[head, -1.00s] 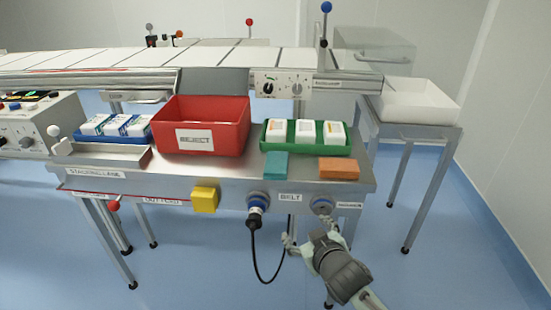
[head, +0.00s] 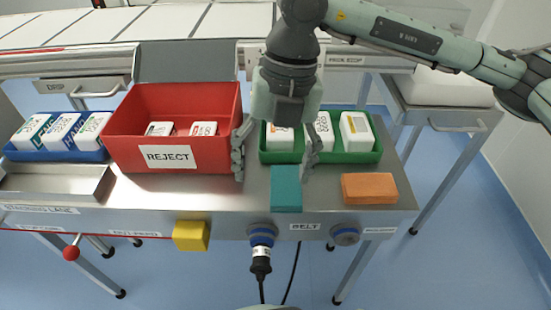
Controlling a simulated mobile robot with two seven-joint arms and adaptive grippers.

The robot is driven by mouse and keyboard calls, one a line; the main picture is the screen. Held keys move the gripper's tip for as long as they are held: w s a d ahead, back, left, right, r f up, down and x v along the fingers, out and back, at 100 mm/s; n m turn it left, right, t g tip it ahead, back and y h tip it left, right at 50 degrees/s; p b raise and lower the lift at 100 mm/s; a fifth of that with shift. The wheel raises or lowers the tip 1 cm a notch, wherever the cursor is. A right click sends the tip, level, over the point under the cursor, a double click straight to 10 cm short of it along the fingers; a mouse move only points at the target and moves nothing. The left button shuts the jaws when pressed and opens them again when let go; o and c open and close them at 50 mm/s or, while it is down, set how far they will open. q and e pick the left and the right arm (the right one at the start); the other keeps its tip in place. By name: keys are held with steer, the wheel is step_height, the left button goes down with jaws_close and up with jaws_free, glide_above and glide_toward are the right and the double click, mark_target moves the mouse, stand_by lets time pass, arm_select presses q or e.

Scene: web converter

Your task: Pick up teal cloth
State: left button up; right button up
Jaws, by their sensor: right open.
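The teal cloth (head: 286,190), a folded rectangular block, lies on the steel bench near its front edge, just in front of the green tray. My right gripper (head: 273,176) points down over the bench with its two fingers spread wide. One finger is near the red bin's right side, the other in front of the green tray, by the cloth's back right corner. Nothing is between the fingers, and I cannot tell the exact height above the cloth. My left gripper is out of view.
A red REJECT bin (head: 118,152) holds two white packs. A green tray (head: 370,157) holds three packs. An orange block (head: 369,188) lies right of the cloth. A blue tray (head: 30,156) with packs stands left. A yellow block (head: 191,235) sits on the front face.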

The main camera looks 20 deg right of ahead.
mark_target(286, 184)
steer(key=shift+m+t+h, duration=0.4)
steer(key=shift+h, duration=0.4)
steer(key=w+d, duration=0.1)
steer(key=d, duration=0.1)
steer(key=w+d, duration=0.1)
steer(key=shift+d+r, duration=0.15)
steer(key=shift+d, duration=0.2)
steer(key=shift+f, duration=1.3)
steer(key=f, duration=0.4)
steer(key=shift+w+a+f+p, duration=0.25)
steer(key=shift+w+f+p, duration=0.1)
steer(key=shift+p, duration=0.05)
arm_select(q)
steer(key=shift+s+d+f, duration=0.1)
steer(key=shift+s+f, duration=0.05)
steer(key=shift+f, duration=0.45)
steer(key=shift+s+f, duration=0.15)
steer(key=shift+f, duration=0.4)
arm_select(e)
steer(key=shift+c, duration=1)
steer(key=c, duration=1)
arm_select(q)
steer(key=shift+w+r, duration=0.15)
arm_select(e)
steer(key=shift+o, duration=0.2)
steer(key=shift+r, duration=0.1)
